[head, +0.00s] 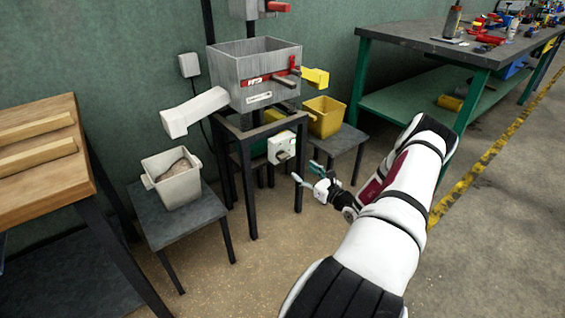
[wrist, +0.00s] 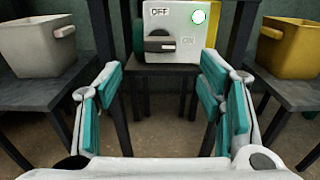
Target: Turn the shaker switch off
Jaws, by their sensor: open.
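The shaker switch is a pale box (head: 281,147) mounted low on the dark stand in the head view. In the wrist view, the switch box (wrist: 182,24) faces me at the top middle. Its dark knob (wrist: 158,43) lies roughly horizontal, with an OFF label above it and a faint ON label to its right. My gripper (head: 305,172) is open and empty, just in front of and below the box. In the wrist view, its teal-padded fingers (wrist: 162,78) are spread either side, apart from the knob.
A grey metal hopper (head: 256,78) sits on the stand above the switch. A cream bin (head: 172,178) holding grain stands on a low table at left; a yellow bin (head: 325,117) stands at right. Stand legs flank the switch. A green workbench (head: 440,50) is at back right.

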